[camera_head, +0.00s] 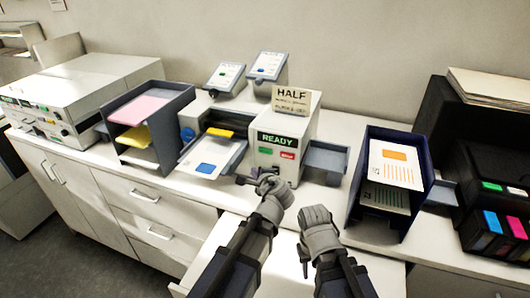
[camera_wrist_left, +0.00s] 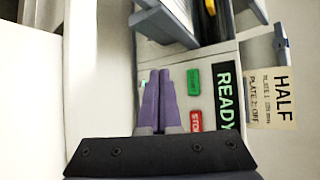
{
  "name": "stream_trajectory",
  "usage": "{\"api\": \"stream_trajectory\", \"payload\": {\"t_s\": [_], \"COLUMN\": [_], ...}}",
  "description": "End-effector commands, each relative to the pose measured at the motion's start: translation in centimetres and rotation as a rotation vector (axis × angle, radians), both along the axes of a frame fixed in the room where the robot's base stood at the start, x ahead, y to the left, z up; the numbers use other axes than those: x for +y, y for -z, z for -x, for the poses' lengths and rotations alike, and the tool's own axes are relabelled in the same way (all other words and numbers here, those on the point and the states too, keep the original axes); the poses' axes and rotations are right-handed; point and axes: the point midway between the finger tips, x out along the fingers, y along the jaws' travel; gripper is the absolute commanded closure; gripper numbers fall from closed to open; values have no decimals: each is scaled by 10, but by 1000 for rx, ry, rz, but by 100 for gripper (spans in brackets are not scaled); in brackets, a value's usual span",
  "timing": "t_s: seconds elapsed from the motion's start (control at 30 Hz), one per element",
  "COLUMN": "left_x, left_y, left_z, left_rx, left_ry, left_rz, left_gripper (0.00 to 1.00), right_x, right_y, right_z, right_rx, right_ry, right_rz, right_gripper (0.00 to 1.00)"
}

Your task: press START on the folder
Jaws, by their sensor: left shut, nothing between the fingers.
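The folder (camera_head: 307,118) is a pale machine with a dark READY display (camera_head: 278,138). Below the display are a green button (camera_head: 266,152) and a red button (camera_head: 287,156). My left gripper (camera_head: 243,180) is shut and empty, low in front of the folder's left side. In the left wrist view the closed fingers (camera_wrist_left: 160,74) lie beside the green button (camera_wrist_left: 193,80) and the red STOP button (camera_wrist_left: 196,121), not over them. I cannot tell whether the fingertips touch the machine. My right gripper (camera_head: 304,264) is near the open drawer; its fingers are unclear.
A HALF sign (camera_head: 291,99) stands on the folder. A feed tray (camera_head: 222,150) with a sheet is on its left, and an empty grey tray (camera_head: 327,160) on its right. A dark paper rack (camera_head: 352,205) stands further right. A drawer (camera_head: 215,235) is open below.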

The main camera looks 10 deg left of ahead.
Motion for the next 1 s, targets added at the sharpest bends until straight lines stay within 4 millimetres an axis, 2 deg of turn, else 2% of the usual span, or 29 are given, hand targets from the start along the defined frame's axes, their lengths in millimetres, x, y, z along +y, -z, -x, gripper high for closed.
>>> {"api": "stream_trajectory", "payload": {"t_s": [0.6, 0.77, 1.0], "left_x": [-14, -16, -15], "left_y": [0, 0, 0], "left_z": [-73, -80, -80], "left_rx": [0, 0, 0], "left_ry": [-1, -1, -1], "left_rz": [1, 1, 1], "left_gripper": [100, 100, 100], "right_x": [0, 0, 0], "right_y": [0, 0, 0], "right_z": [0, 0, 0], "right_rx": [0, 0, 0], "right_ry": [0, 0, 0], "right_rz": [0, 0, 0], "right_gripper": [63, 63, 63]}}
